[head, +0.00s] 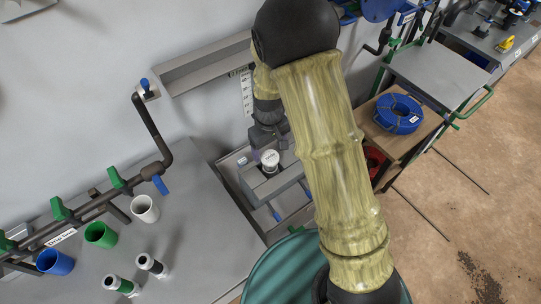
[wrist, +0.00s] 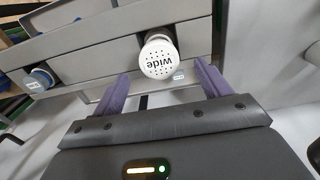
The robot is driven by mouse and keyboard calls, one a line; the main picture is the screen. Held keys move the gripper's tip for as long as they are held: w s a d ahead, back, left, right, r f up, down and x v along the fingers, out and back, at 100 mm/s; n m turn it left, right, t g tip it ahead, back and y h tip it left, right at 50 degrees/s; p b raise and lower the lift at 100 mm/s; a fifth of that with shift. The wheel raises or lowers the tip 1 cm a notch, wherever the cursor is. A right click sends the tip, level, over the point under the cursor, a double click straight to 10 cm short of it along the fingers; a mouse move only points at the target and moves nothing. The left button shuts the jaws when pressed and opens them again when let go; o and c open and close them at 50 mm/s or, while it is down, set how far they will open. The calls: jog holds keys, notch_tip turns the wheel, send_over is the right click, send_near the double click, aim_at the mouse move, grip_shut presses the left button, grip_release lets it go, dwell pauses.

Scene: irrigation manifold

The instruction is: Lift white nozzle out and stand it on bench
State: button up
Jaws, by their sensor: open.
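The white nozzle (wrist: 158,58) has a round, perforated face marked "wide" that faces the wrist camera. It also shows in the head view (head: 270,159), standing at a grey box-like holder (head: 289,178) beside the bench. My gripper (head: 267,145) is just above and behind it in the head view. In the wrist view my gripper (wrist: 161,72) is open, with one purple finger on each side of the nozzle and visible gaps. How deep the nozzle sits is hidden. The grey bench (head: 200,225) lies left of the holder.
The bench's right part is clear. A blue coil (head: 398,113) lies on a cart.

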aim_at(270, 156)
notch_tip(270, 156, down, 6)
jog(key=shift+d+r, duration=0.1)
jog(key=shift+r, duration=0.15)
jog(key=c, duration=1.2)
jog(key=shift+r+p, duration=0.15)
jog(key=shift+p, duration=0.15)
jog(key=shift+r+p, duration=2.3)
jog(key=shift+r, duration=0.6)
jog(key=shift+r+p, duration=1.15)
jog(key=shift+r, duration=0.35)
